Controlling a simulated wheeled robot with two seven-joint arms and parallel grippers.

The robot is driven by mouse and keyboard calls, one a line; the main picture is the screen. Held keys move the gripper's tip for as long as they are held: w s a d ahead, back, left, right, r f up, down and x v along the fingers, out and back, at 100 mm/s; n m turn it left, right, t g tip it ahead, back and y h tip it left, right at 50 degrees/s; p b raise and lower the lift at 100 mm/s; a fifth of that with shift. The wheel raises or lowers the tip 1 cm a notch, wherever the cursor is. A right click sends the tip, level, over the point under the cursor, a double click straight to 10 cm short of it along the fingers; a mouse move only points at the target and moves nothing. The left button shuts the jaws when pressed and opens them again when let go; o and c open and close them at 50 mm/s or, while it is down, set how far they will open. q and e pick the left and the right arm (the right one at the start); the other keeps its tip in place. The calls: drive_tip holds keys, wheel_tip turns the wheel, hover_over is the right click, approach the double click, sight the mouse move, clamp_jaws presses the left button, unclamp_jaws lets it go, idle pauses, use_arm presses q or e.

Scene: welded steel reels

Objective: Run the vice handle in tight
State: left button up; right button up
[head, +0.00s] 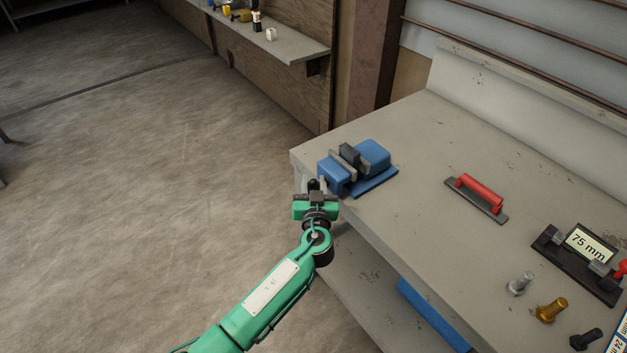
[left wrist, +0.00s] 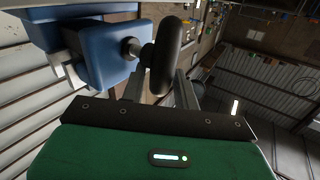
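The blue vice (head: 372,157) stands at the near left corner of the workbench, with grey jaws and a dark block (head: 350,154) between them. In the left wrist view the vice's blue body (left wrist: 102,55) fills the upper left. Its black handle (left wrist: 167,52) sits on a short screw at the vice's outer end. My left gripper (head: 316,185) is at that end; in the left wrist view its fingers (left wrist: 160,88) stand open on either side of the handle, with a gap showing at the left finger. In the head view the gripper mostly hides the handle. My right gripper is not in view.
The workbench (head: 420,215) also bears a red-handled float (head: 480,195), a black gauge marked 75 mm (head: 585,250), and several bolts (head: 550,309) at right. A blue object (head: 430,308) lies beneath the bench top. The floor left of the bench is clear.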

use_arm(q)
drive_tip(key=shift+w, duration=0.2)
clamp_jaws()
drive_tip(key=shift+f, duration=0.1)
